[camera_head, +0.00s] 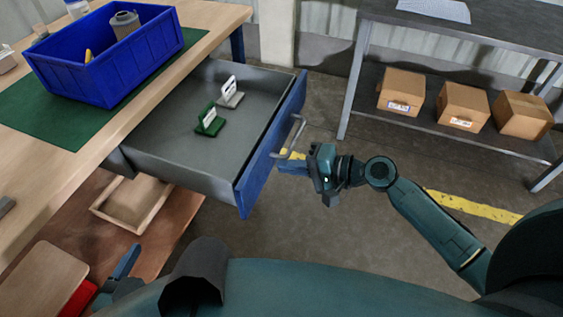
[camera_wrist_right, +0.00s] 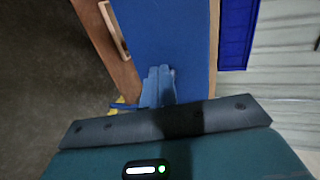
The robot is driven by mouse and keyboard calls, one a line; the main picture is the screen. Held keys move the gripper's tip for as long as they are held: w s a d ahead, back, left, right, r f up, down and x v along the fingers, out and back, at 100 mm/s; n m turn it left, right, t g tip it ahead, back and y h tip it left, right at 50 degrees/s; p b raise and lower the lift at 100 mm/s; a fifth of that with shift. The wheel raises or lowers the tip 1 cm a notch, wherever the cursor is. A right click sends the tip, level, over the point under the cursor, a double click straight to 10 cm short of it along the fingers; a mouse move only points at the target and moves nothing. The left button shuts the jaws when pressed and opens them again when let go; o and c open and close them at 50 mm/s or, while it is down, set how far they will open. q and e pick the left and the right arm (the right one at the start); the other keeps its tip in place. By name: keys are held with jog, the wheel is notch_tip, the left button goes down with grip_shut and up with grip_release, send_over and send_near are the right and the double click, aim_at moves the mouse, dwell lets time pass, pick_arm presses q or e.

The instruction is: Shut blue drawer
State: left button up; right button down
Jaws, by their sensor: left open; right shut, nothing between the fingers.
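The blue drawer (camera_head: 262,165) is pulled far out from under the workbench; its blue front faces right and carries a metal bar handle (camera_head: 291,136). A green holder (camera_head: 210,120) and a white holder (camera_head: 230,92) stand inside it. My right gripper (camera_head: 288,164) is shut and empty, with its fingers close to the front below the handle; I cannot tell whether they touch. In the right wrist view the shut fingers (camera_wrist_right: 158,88) point at the blue drawer front (camera_wrist_right: 165,30). My left gripper (camera_head: 126,262) is open at the lower left, away from the drawer.
The workbench (camera_head: 205,18) bears a green mat (camera_head: 40,125) and a blue bin (camera_head: 120,70) with items inside. A wooden tray (camera_head: 132,205) lies on the lower shelf. Several cardboard boxes (camera_head: 463,107) sit on a rack at right. The floor right of the drawer is clear.

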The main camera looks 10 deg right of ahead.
pick_arm(q)
jog(key=shift+r, duration=0.1)
pick_arm(e)
jog(key=shift+w+a, duration=0.55)
jog(key=shift+a, duration=0.25)
